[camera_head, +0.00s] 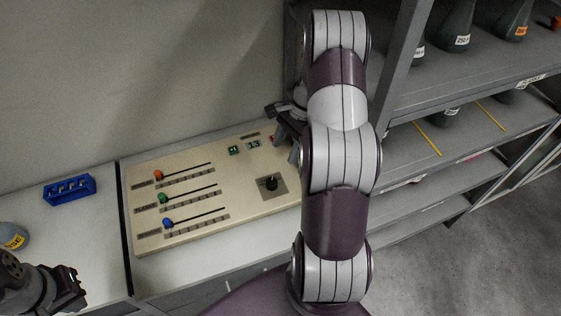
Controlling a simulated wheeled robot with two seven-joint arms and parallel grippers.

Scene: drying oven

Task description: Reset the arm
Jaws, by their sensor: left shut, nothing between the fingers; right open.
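My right arm rises through the middle of the view, and its gripper (287,142) is over the upper right part of a beige control panel (205,221). This gripper is open, and partly hidden behind the arm. I cannot tell whether it touches the panel. My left gripper (72,290) is at the lower left corner, shut and empty, in front of the panel's left side and apart from it.
The panel has orange (158,175), green (163,197) and blue (168,223) slider knobs, a black dial (271,184) and small green displays. A blue rack (69,189) and a yellow-labelled bottle (13,237) stand left. Metal shelves (475,80) with flasks stand right, close to my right arm.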

